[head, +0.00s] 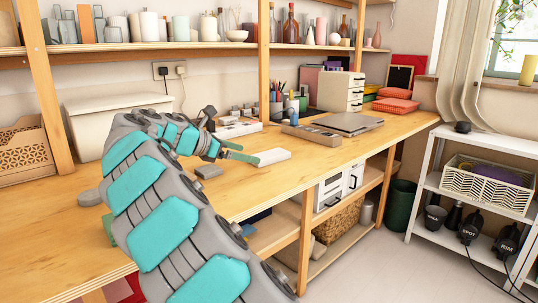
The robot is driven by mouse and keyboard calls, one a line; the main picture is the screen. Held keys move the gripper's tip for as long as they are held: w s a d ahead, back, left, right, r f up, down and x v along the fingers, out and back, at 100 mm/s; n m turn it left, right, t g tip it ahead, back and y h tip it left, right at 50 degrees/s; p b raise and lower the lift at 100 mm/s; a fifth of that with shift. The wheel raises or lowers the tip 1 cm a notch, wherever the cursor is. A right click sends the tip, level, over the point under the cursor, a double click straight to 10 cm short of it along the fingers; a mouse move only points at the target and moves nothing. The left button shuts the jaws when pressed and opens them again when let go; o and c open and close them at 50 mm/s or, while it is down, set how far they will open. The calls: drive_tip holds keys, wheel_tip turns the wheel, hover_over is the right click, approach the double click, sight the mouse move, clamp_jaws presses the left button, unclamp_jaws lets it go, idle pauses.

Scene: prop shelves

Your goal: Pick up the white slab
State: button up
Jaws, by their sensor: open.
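A white slab (273,157) lies flat on the wooden workbench, near its front edge. My gripper (243,153) is just left of the slab, low over the bench, with its teal fingers pointing toward the slab's left end. The fingers look apart, and nothing shows between them. I cannot tell whether a fingertip touches the slab. My arm comes up from the bottom of the head view and hides part of the bench to the left.
A small grey block (208,172) lies in front of my gripper. A white tray of small items (236,129) stands behind it. A grey tray (312,135) and a flat grey case (348,123) lie to the right. A large pale bin (112,118) stands at the left back.

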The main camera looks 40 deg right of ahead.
sight(260, 156)
drive_tip(key=w, duration=0.2)
drive_tip(key=f+n, duration=0.1)
drive_tip(key=shift+w+d, duration=0.3)
drive_tip(key=shift+w, duration=0.1)
drive_tip(key=shift+w+d+f, duration=0.2)
drive_tip(key=shift+d, duration=0.05)
drive_tip(key=x, duration=0.7)
drive_tip(key=shift+d+r, duration=0.1)
drive_tip(key=shift+d, duration=0.1)
clamp_jaws()
